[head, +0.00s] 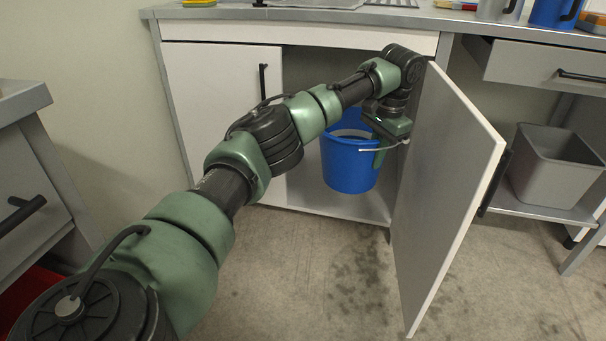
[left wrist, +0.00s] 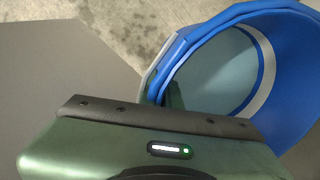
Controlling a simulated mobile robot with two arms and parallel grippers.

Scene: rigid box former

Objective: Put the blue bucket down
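The blue bucket (head: 348,165) is upright in the open part of the cabinet, low over the cabinet floor (head: 315,197). I cannot tell whether its base touches that floor. Its thin pale handle (head: 370,150) lies at the right side of the rim. My left gripper (head: 380,158) points down at the bucket's right rim, with a green finger against it. My right gripper is not in view.
The white cabinet door (head: 447,190) stands open close to the right of my left gripper. The left door (head: 222,105) is shut. A grey bin (head: 550,170) stands on a low shelf at right.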

